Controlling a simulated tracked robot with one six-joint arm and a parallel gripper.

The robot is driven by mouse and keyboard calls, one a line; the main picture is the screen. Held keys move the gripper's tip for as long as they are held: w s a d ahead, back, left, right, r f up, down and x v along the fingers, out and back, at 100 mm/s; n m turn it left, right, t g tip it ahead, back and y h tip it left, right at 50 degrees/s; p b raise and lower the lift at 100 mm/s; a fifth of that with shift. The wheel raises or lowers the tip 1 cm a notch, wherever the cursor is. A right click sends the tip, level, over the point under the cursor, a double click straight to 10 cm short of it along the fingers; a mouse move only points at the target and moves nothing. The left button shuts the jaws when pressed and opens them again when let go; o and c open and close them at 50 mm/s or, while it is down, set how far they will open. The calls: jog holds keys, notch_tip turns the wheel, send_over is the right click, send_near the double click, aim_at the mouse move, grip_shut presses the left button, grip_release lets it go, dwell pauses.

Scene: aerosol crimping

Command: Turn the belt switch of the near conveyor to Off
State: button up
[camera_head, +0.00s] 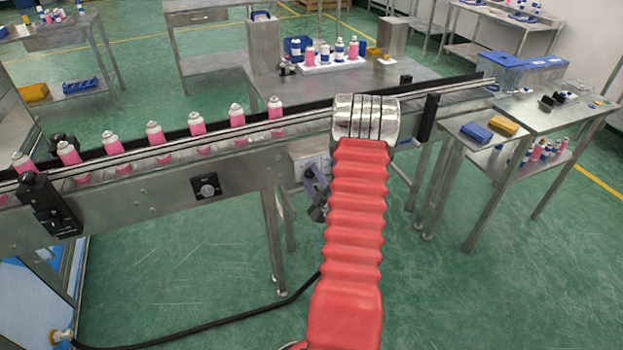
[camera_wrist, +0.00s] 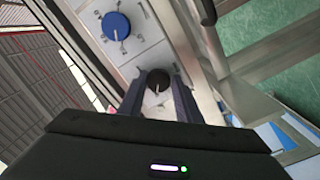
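The near conveyor (camera_head: 150,190) crosses the head view and carries a row of pink-and-white cans (camera_head: 155,134). A light control panel (camera_head: 322,160) is on its side, partly hidden by my red-sleeved arm. In the wrist view the panel (camera_wrist: 151,56) bears a blue knob (camera_wrist: 116,25) with a white pointer line and a black knob (camera_wrist: 157,82). My gripper (camera_wrist: 157,88) is open, with its two dark fingers on either side of the black knob. I cannot tell whether they touch it. In the head view my gripper (camera_head: 318,200) is at the panel, left of my arm. Panel lettering is unreadable.
A separate black dial (camera_head: 207,187) is on the conveyor side, left of the panel. A black cable (camera_head: 240,314) runs along the green floor. Steel tables with bins and bottles stand behind, and another table (camera_head: 550,112) stands to the right.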

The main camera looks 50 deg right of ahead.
jog(key=o, duration=0.4)
jog(key=v, duration=1.4)
jog(key=shift+w, duration=0.1)
jog(key=shift+f, duration=0.15)
